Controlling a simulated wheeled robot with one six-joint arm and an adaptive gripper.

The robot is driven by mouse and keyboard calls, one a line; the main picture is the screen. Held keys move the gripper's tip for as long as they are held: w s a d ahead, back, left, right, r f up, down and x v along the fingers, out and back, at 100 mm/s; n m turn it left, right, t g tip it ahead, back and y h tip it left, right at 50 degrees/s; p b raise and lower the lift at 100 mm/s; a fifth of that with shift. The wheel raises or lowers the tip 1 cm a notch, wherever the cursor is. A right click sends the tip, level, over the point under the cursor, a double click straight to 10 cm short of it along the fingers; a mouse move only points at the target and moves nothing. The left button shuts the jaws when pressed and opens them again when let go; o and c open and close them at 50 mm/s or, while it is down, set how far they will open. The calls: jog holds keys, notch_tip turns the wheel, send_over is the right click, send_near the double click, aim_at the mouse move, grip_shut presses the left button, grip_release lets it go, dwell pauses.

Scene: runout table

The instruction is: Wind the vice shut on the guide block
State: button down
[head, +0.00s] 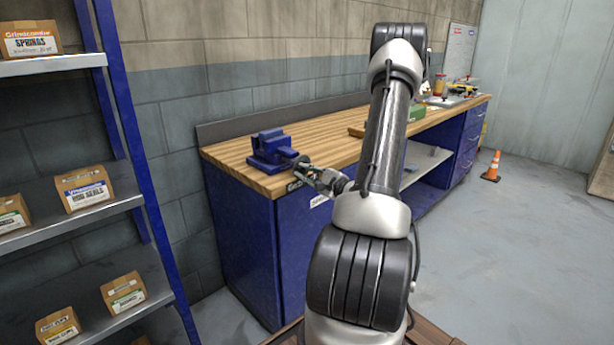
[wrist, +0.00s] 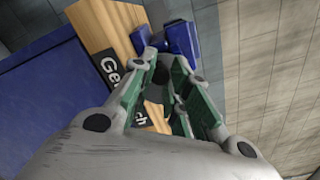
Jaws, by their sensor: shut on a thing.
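The blue vice (head: 270,148) is mounted at the near left corner of the wooden workbench. Part of its blue body also shows beyond my fingers in the wrist view (wrist: 182,38). My gripper (head: 308,170) is at the front of the vice, at the bench's front edge. Its green-lined fingers (wrist: 164,72) are shut on a dark part at the vice's front, which looks like the vice handle. The fingers hide most of that part. I cannot make out the guide block or the gap between the vice jaws.
The workbench (head: 230,157) has a low back board against the block wall. A blue-posted shelf (head: 70,228) with cartons stands at the left. An orange cone (head: 492,168) is on open floor at the right.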

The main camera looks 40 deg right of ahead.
jog(key=shift+r+m, duration=0.2)
jog(key=shift+m, duration=0.3)
jog(key=shift+d+r+m, duration=0.1)
jog(key=shift+r+m, duration=0.1)
jog(key=shift+m, duration=0.65)
jog(key=shift+d+r+m, duration=0.1)
jog(key=shift+r+m, duration=0.1)
jog(key=shift+m, duration=0.65)
jog(key=shift+d+r+m, duration=0.1)
jog(key=shift+r+m, duration=0.05)
jog(key=shift+m, duration=0.45)
jog(key=c, duration=1.4)
grip_release()
jog(key=shift+c, duration=0.2)
